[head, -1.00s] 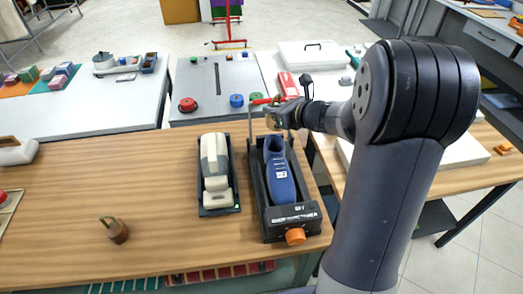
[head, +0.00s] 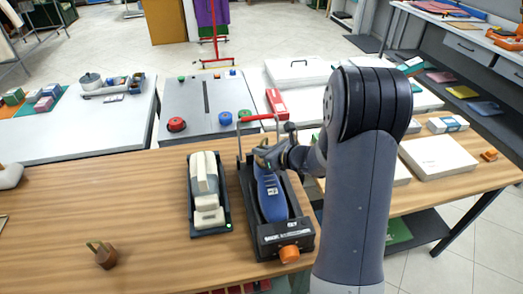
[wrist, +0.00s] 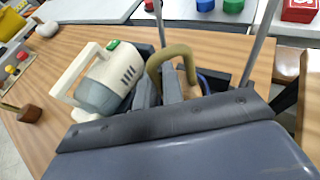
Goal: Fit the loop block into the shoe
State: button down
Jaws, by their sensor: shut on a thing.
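My gripper (head: 266,157) is shut on the loop block, whose olive loop (wrist: 172,58) stands up between the fingers in the wrist view. Its tan lower part (wrist: 188,88) is mostly hidden by the fingers. The blue shoe (head: 271,197) lies in a black holder (head: 270,240) with an orange knob, its opening at the far end. My gripper and the block are right at that opening. A sliver of blue rim (wrist: 205,84) shows beside the block in the wrist view. I cannot tell how deep the block sits.
A red-handled frame (head: 257,118) rises behind the shoe. A cream device (head: 206,187) on a black tray stands close left of the holder. A brown block with olive prongs (head: 106,257) lies at the front left. The left tabletop is mostly clear.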

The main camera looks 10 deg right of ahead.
jog(key=shift+f+b, duration=0.3)
jog(key=shift+b, duration=0.15)
jog(key=c, duration=1.5)
grip_release()
jog(key=shift+c, duration=0.2)
jog(key=shift+r, duration=0.15)
jog(key=shift+r+p, duration=0.15)
jog(key=shift+p, duration=0.25)
jog(key=shift+s+d+r, duration=0.2)
jog(key=v, duration=1.1)
jog(key=shift+s+d+b, duration=0.15)
jog(key=shift+b, duration=0.2)
jog(key=x, duration=0.8)
jog(key=shift+s, duration=0.1)
